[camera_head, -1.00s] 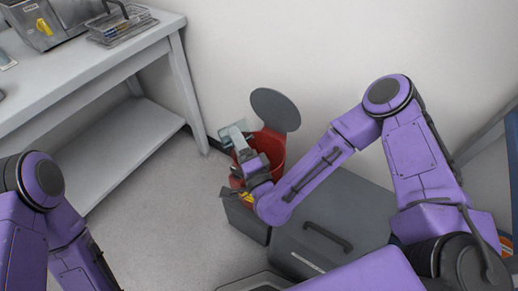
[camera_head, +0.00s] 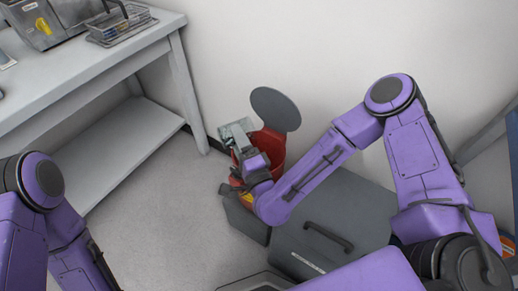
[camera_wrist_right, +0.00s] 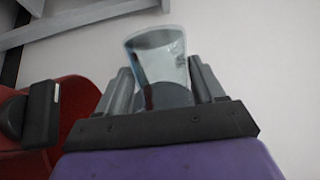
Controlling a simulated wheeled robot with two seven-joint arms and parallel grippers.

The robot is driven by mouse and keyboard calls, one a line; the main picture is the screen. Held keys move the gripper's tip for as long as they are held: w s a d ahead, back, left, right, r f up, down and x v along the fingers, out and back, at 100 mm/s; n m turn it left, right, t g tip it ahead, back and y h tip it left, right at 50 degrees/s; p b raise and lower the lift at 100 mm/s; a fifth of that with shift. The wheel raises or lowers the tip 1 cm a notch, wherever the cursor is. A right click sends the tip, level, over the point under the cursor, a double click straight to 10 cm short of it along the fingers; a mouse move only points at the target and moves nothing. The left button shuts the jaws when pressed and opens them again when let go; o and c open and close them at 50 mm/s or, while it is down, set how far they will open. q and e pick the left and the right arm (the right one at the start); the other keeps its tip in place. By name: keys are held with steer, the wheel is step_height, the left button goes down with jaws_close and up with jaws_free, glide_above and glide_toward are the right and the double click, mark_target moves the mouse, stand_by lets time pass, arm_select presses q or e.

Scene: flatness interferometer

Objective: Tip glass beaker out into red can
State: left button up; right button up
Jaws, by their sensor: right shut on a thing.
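The clear glass beaker (camera_head: 235,129) is between the fingers of my right gripper (camera_head: 243,142), which is shut on it. In the right wrist view the beaker (camera_wrist_right: 158,55) stands out past the fingertips of the gripper (camera_wrist_right: 162,88), its wide rim away from the palm. The red can (camera_head: 274,146) stands on the floor by the wall with its round grey lid (camera_head: 275,109) raised. The gripper and beaker are over its left side, and my wrist hides part of it. The can (camera_wrist_right: 82,105) also fills the left of the wrist view. My left gripper is out of view.
A grey box with a black handle (camera_head: 328,237) stands in front of the can. A white table (camera_head: 118,66) with a lower shelf is at the left, bearing a wire basket (camera_head: 121,27) and a metal device (camera_head: 45,22). The floor between is clear.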

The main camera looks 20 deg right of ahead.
steer(key=shift+d+f+m+b, duration=0.15)
steer(key=shift+f+m+b, duration=0.15)
steer(key=shift+m, duration=0.2)
